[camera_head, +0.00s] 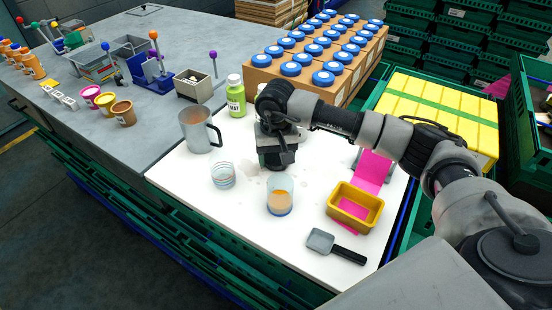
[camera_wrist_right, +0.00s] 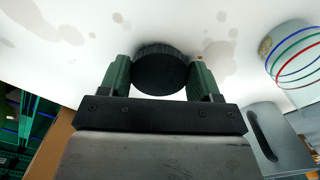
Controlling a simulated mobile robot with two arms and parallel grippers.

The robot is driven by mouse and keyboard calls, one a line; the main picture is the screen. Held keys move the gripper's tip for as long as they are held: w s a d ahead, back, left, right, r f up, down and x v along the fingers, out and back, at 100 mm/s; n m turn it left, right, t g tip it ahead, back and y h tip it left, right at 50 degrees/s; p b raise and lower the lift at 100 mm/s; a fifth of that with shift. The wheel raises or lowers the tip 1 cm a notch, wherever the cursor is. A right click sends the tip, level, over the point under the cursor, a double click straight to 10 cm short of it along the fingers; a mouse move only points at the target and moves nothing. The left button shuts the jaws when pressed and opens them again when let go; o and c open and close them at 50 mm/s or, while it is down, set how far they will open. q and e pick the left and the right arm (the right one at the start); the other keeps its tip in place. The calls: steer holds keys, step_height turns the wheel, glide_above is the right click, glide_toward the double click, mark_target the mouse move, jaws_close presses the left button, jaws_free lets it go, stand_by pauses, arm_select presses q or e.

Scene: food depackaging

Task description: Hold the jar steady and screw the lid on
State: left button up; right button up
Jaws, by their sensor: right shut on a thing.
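My right gripper (camera_head: 278,163) is low over the white table top. In the right wrist view, its green fingers (camera_wrist_right: 161,80) are on both sides of a round black ribbed lid (camera_wrist_right: 161,68) and shut on it. The frames do not show whether a jar is beneath the lid. A clear glass container with tan contents (camera_head: 280,198) stands open in front of the gripper. A clear striped glass (camera_head: 223,176) stands to its left; it also shows in the wrist view (camera_wrist_right: 293,55). I cannot tell which one is the jar. My left gripper is not in view.
A grey jug (camera_head: 200,130) and a green bottle (camera_head: 236,97) stand behind. A yellow tray (camera_head: 354,207) and a black-handled scoop (camera_head: 335,246) lie at the right. Stains mark the table near the gripper. The front left of the white top (camera_head: 190,175) is clear.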

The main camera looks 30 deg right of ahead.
step_height(320, 180, up, 3)
steer(key=shift+f+b, duration=0.1)
steer(key=shift+b, duration=0.35)
steer(key=s+r+b, duration=0.1)
steer(key=s+r, duration=0.2)
steer(key=s, duration=0.3)
steer(key=s+d+r+b, duration=0.1)
steer(key=s+r, duration=0.3)
steer(key=s, duration=0.1)
steer(key=shift+s+d+r, duration=0.15)
steer(key=shift+s, duration=0.2)
